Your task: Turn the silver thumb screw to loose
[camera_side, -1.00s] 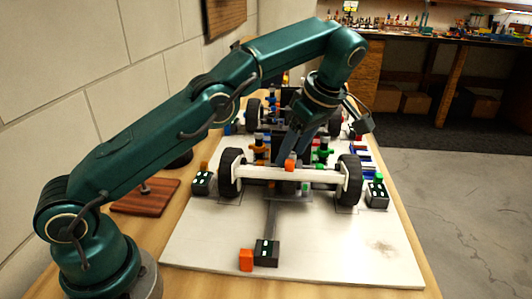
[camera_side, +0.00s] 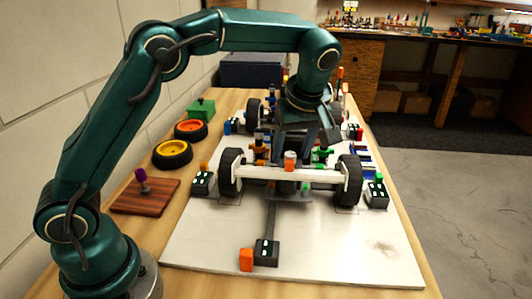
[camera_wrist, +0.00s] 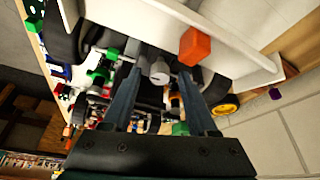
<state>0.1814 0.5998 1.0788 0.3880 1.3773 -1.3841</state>
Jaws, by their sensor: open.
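The racecar (camera_side: 290,174) stands on a white board, its white front bar and black front wheels facing the side camera. In the wrist view, a silver-grey round knob (camera_wrist: 159,72), which looks like the silver thumb screw, sits between my fingertips. My gripper (camera_wrist: 158,68) is open, with one finger on each side of the knob; I cannot tell whether either touches it. In the side view, my gripper (camera_side: 302,140) reaches down over the front of the car, and I cannot make out the screw there. An orange cap (camera_wrist: 194,46) is close beside the right finger.
Orange (camera_side: 261,148) and green (camera_side: 321,154) shock parts flank my gripper closely. Loose wheels with yellow (camera_side: 172,152) and orange (camera_side: 190,130) hubs lie left of the board, near a wooden block (camera_side: 146,198) with a purple knob. The board's front holds a black box (camera_side: 266,252).

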